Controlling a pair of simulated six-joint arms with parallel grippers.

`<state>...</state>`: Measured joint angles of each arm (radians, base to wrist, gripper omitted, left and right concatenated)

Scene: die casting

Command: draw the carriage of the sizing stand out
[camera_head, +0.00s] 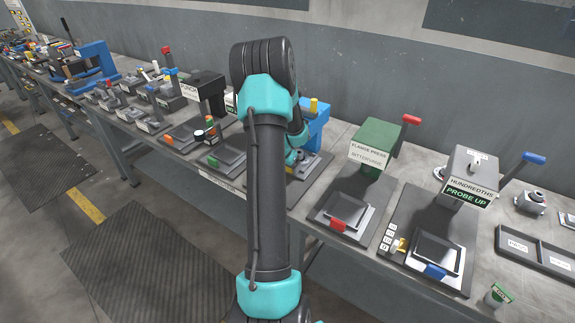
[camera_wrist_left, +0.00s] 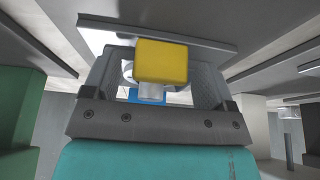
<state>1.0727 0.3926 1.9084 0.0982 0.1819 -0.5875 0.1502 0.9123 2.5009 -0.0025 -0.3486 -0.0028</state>
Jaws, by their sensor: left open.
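A blue stand (camera_head: 318,122) with a yellow knob (camera_head: 314,104) on top stands behind my left arm in the head view. No name label on it is readable, so I cannot confirm it is the sizing stand. Its dark base plate (camera_head: 311,170) shows, but the arm hides its front and carriage. My left gripper (camera_head: 293,157) is low at this stand, mostly hidden. In the left wrist view, a yellow block (camera_wrist_left: 162,62) on a short grey stem lies between the open fingers of the gripper (camera_wrist_left: 155,78). I cannot tell whether they touch it. My right gripper is out of view.
The green flange press (camera_head: 378,140) and the grey probe stand (camera_head: 468,170) are to the right, with a divided tray (camera_head: 535,252) beyond. Black press (camera_head: 207,88) and other fixtures crowd the left. A flat grey plate (camera_wrist_left: 150,30) lies close to the fingers.

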